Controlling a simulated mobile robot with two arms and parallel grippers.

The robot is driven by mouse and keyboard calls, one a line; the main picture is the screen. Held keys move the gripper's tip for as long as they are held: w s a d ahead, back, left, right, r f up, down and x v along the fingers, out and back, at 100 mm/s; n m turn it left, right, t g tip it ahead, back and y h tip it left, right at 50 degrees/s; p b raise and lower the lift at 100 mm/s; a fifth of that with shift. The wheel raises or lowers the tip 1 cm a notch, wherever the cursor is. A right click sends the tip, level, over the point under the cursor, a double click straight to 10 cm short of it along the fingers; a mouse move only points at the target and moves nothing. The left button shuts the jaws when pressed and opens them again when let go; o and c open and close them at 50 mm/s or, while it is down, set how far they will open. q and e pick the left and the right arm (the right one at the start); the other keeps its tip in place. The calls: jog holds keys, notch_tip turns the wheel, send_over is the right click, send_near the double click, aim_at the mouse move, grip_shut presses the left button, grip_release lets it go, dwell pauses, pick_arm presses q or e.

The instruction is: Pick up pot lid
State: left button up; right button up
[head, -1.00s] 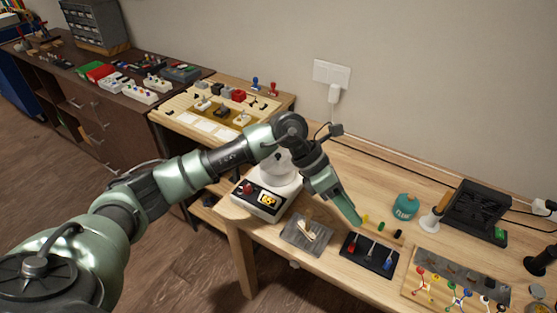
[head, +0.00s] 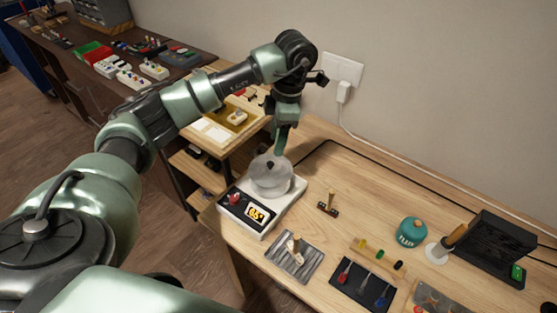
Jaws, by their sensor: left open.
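A silvery pot (head: 272,184) stands on a white heater with a red knob and lit display (head: 255,214). Its pot lid (head: 258,166) is a light round disc with a small dark knob on top, lying on the pot. My left gripper (head: 279,150) points down at the far side of the pot, its green fingers just above or behind the lid's rim. It is open, and I see nothing held in it. Whether it touches the lid I cannot tell. My right gripper is not in view.
A small wooden-handled tool (head: 328,206) lies right of the heater. A grey ribbed tray (head: 294,258) and a dark mat with tools (head: 362,287) lie in front. Bare wood lies behind.

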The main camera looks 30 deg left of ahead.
aim_at(270, 163)
pick_arm(q)
jog(key=f, duration=0.1)
jog(key=s+f+p, duration=0.1)
jog(key=f, duration=0.1)
jog(key=shift+s+a+f+p, duration=0.25)
jog(key=shift+s+a+p, duration=0.1)
jog(key=shift+s, duration=0.05)
jog(key=f, duration=0.2)
jog(key=shift+a+f+p, duration=0.2)
jog(key=shift+f+p, duration=0.15)
jog(key=shift+f, duration=0.45)
grip_shut()
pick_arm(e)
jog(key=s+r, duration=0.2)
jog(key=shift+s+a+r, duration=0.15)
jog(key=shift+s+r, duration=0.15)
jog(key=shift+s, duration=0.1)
